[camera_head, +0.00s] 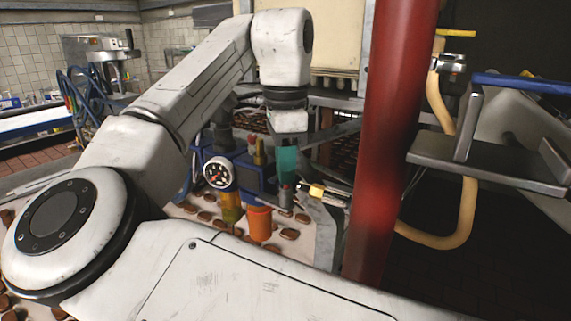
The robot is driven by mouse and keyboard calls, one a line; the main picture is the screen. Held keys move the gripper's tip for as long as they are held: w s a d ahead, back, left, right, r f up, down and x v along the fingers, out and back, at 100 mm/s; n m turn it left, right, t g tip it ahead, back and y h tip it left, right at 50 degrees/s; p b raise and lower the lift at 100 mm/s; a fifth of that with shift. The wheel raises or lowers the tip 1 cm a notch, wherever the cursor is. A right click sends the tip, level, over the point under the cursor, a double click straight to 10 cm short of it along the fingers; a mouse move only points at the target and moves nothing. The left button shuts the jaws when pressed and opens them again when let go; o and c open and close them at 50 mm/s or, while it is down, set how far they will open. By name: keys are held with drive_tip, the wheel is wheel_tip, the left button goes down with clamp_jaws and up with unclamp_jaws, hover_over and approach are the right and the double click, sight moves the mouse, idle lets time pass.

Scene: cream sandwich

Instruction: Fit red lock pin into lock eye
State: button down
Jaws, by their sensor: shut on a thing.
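My arm reaches up from the lower left and bends down at the top middle. My gripper (290,123) is at its end, pointing down among the machine parts. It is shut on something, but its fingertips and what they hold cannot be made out. A teal part (287,160) shows directly below it. I cannot tell whether they touch. I cannot clearly identify the red lock pin or the lock eye. An orange-red cylinder (260,222) stands below and left of the gripper, and a yellow-and-metal fitting (322,192) sits to the lower right.
A thick red post (388,140) stands right of my gripper. A metal bracket (480,160) and a blue-handled bar (520,83) are at the right. Brown biscuits (289,234) lie on the pale surface below.

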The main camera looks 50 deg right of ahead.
drive_tip(key=shift+f, duration=0.15)
drive_tip(key=shift+f, duration=0.25)
drive_tip(key=c, duration=1.2)
unclamp_jaws()
drive_tip(key=shift+s+a+f, duration=0.1)
drive_tip(key=shift+f, duration=0.05)
drive_tip(key=shift+r, duration=0.5)
wheel_tip(320, 180, up, 12)
drive_tip(key=shift+r+b, duration=0.1)
drive_tip(key=shift+b, duration=0.35)
